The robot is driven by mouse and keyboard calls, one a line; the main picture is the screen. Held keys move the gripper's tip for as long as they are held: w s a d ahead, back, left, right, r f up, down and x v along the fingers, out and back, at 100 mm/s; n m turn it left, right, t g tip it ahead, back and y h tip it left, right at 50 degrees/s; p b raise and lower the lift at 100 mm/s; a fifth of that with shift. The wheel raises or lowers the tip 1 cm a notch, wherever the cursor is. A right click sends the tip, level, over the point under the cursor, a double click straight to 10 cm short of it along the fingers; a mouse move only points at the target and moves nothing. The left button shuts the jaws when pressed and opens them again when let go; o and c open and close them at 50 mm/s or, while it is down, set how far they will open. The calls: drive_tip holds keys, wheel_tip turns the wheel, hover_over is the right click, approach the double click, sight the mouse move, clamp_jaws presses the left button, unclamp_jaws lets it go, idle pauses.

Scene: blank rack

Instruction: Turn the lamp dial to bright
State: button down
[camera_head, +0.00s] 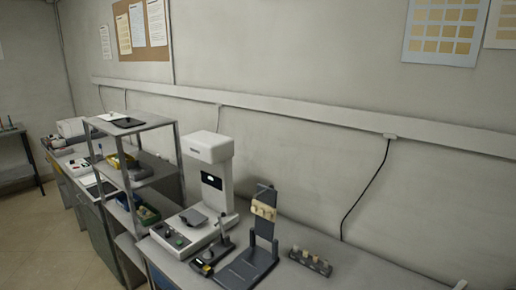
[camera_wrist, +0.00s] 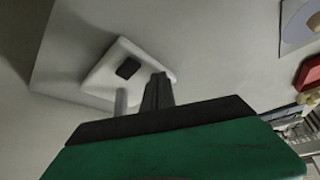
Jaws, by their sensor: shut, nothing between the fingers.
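The white desk instrument (camera_head: 208,152) stands on the bench in the head view, with a small lit spot on its dark front panel. Its base (camera_head: 178,240) carries a green button and small dark controls; which one is the lamp dial, and where it points, is too small to tell. In the wrist view, my gripper (camera_wrist: 157,78) shows as narrow dark grey fingers, closed together and empty. Beyond them is a pale plate (camera_wrist: 103,78) with a dark square; I cannot tell what it belongs to. My gripper does not show clearly in the head view.
A dark stand (camera_head: 262,235) with beige pieces and a low rack (camera_head: 311,262) stand right of the instrument. A small dark device (camera_head: 206,262) lies in front. A grey shelf unit (camera_head: 130,165) rises to the left.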

drive_tip(key=shift+w+d+b, duration=0.2)
drive_tip(key=shift+d+b, duration=0.35)
drive_tip(key=shift+b, duration=0.5)
drive_tip(key=shift+d, duration=0.15)
drive_tip(key=shift+w+d+b, duration=0.2)
drive_tip(key=shift+b, duration=0.3)
drive_tip(key=shift+s+d, duration=0.1)
drive_tip(key=shift+d, duration=0.1)
wheel_tip(320, 180, up, 6)
drive_tip(key=p, duration=0.3)
drive_tip(key=shift+s+d+r+p, duration=0.1)
drive_tip(key=shift+s+p, duration=0.05)
drive_tip(key=shift+p, duration=0.2)
